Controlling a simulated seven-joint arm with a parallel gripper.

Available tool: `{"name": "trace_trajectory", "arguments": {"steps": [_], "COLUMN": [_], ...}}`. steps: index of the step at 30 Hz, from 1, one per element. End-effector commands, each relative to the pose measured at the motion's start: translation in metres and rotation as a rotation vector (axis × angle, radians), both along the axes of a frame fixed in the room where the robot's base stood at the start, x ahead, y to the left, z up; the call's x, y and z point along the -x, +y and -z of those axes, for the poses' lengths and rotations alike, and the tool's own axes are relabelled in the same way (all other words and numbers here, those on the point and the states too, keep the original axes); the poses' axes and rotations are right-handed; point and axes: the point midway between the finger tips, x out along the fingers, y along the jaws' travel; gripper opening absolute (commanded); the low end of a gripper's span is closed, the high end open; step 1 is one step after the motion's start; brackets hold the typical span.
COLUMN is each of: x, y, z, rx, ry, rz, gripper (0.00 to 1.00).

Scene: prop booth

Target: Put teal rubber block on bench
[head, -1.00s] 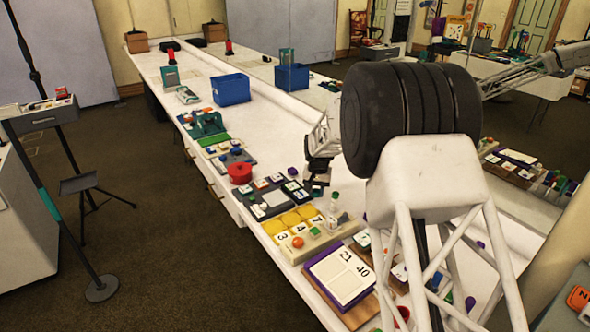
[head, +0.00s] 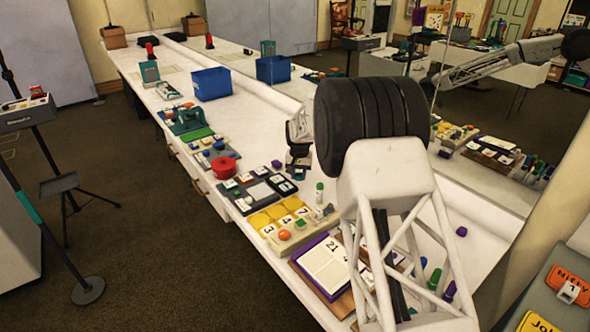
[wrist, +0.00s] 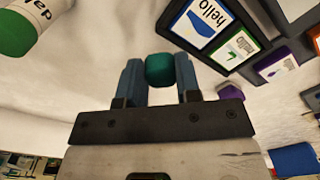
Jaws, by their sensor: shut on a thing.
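The teal rubber block (wrist: 159,68) is between the two blue-grey fingers of my gripper (wrist: 160,80) in the wrist view, and the fingers are shut on it. In the head view my gripper (head: 298,163) is over the white bench (head: 243,132), beyond the red pot and the dark card tray. The wrist view shows pale bench surface (wrist: 95,60) behind the block. I cannot tell how high the block is above it.
A red pot (head: 223,167), a yellow card tray (head: 262,222) and a blue bin (head: 207,84) line the bench. In the wrist view, a green-ended cylinder (wrist: 20,32) is upper left and "hello" cards (wrist: 203,22) upper right. A mirror wall runs along the bench.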

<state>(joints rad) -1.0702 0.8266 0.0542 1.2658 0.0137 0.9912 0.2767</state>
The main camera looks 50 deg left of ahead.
Motion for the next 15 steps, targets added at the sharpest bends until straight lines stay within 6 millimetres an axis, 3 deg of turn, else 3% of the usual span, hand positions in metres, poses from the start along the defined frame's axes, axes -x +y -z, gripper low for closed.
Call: {"name": "trace_trajectory", "arguments": {"steps": [15], "x": [-0.026], "y": [0.046], "z": [0.006], "rx": [-0.001], "ry": [-0.001], "rz": [0.000], "gripper": [0.09]}}
